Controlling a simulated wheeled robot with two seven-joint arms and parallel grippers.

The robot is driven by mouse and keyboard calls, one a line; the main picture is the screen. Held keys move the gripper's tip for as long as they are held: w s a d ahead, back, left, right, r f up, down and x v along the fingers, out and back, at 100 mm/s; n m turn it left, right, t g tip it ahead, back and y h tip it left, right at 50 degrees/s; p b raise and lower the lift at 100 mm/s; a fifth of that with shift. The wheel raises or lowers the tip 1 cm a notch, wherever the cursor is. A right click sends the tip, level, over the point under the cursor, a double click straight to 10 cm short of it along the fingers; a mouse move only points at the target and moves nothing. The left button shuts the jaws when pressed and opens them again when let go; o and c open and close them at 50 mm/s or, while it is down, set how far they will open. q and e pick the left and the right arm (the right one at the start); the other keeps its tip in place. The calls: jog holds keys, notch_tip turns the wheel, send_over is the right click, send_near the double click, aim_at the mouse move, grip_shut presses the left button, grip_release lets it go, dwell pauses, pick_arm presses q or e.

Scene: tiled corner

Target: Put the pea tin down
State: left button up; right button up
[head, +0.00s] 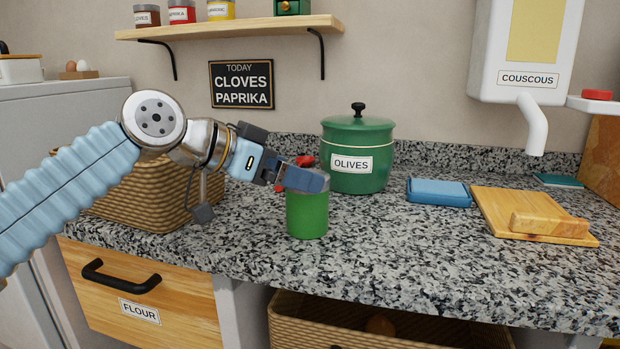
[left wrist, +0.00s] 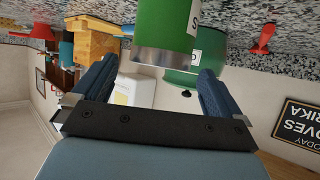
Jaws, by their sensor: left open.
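The green pea tin (head: 307,216) stands upright on the speckled counter, in front of the green olives jar (head: 357,165). My left gripper (head: 303,180) reaches in from the left at the tin's top, and a finger hides part of its upper edge. In the left wrist view the picture is turned over; the tin (left wrist: 166,25) shows its silver rim between the tips of my open left gripper (left wrist: 157,80). There is a gap beside each finger there. The tin's label is mostly out of sight. My right gripper is not in view.
A wicker basket (head: 150,200) stands left of the tin, under my arm. A red thing (head: 304,161) is partly hidden behind my gripper. A blue box (head: 439,193) and a wooden board (head: 500,212) lie to the right. The counter front right of the tin is clear.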

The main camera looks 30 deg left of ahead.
pick_arm(q)
jog(key=v, duration=0.6)
jog(key=shift+s, duration=0.15)
jog(key=shift+a, duration=0.1)
